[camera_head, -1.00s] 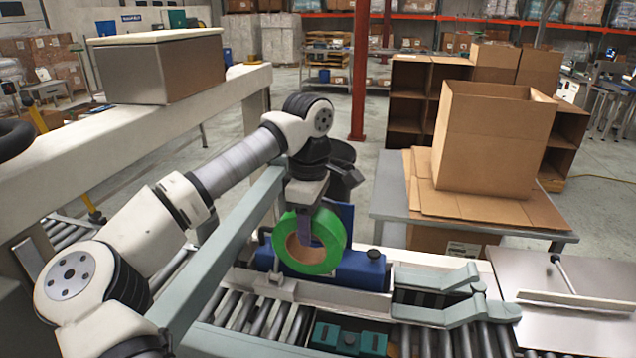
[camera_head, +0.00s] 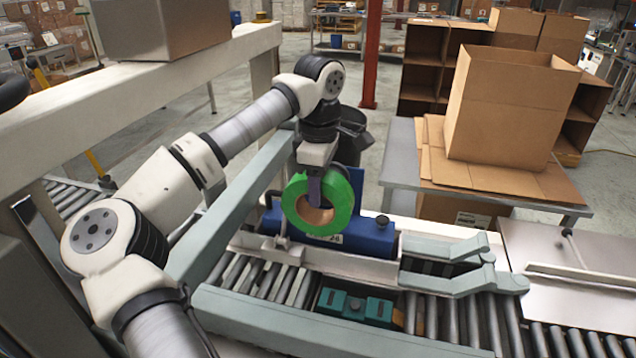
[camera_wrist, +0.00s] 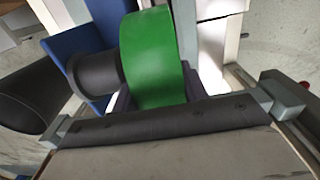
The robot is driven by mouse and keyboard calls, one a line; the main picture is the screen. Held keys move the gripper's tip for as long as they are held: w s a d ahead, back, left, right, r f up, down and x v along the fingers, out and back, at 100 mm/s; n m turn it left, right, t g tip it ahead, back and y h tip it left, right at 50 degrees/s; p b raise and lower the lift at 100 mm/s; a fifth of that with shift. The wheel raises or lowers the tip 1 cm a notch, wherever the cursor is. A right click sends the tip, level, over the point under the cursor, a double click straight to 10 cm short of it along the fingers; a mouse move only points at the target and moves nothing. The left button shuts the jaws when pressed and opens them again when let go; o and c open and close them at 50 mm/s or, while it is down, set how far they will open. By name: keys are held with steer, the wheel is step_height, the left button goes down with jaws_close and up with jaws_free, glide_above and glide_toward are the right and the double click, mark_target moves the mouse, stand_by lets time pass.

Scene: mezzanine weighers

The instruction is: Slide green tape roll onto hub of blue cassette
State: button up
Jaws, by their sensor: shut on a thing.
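The green tape roll (camera_head: 345,205) is a thick ring with a tan core, held upright below my gripper (camera_head: 315,188). My gripper is shut on the roll's upper rim. The blue cassette (camera_head: 372,238) stands on the conveyor behind and to the right of the roll, partly hidden by it. In the wrist view the green tape roll (camera_wrist: 153,55) is edge-on between the fingers, with a dark grey cylinder (camera_wrist: 97,73) close at its left and a blue panel (camera_wrist: 70,35) behind. I cannot tell whether the cylinder is the hub or touches the roll.
A pale green rail (camera_head: 225,225) runs along the conveyor's left. Grey-green guide arms (camera_head: 450,250) lie right of the cassette. A teal part (camera_head: 350,305) sits low among the rollers. A table with an open cardboard box (camera_head: 500,110) stands behind right.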

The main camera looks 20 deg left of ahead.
steer(key=shift+d+f+b, duration=0.1)
steer(key=shift+f+b, duration=0.25)
steer(key=shift+f, duration=0.35)
steer(key=shift+w, duration=0.1)
stand_by(0.6)
